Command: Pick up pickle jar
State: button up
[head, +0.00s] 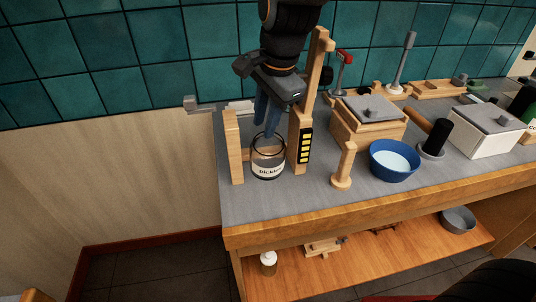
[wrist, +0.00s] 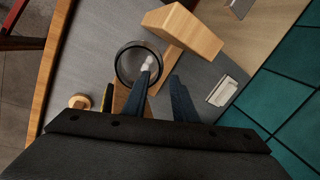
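The pickle jar (head: 268,172) is a clear glass jar with a dark rim and a white label with dark lettering. It stands upright on the grey counter between two wooden uprights. In the wrist view I look down on its round rim (wrist: 119,64). My gripper (head: 268,132) points down from above, with its blue fingers at the jar's mouth. In the wrist view the fingers of my gripper (wrist: 162,70) are apart. One finger overlaps the mouth and the other is outside the rim. I cannot tell how deep the tips are or whether they touch the glass.
A wooden upright (head: 234,150) stands close left of the jar, and a taller post (head: 301,125) close right. A small wooden stand (head: 343,170), a blue bowl (head: 394,174) and a lidded wooden box (head: 366,135) are farther right. The counter's front edge (head: 290,231) is near.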

aim_at(261, 141)
jog(key=shift+s+p+x, duration=0.15)
jog(key=shift+p+x, duration=0.2)
jog(key=shift+x, duration=1.2)
jog(key=shift+s+p+x, duration=0.2)
jog(key=shift+p+x, duration=0.1)
jog(key=shift+x, duration=1.25)
grip_shut()
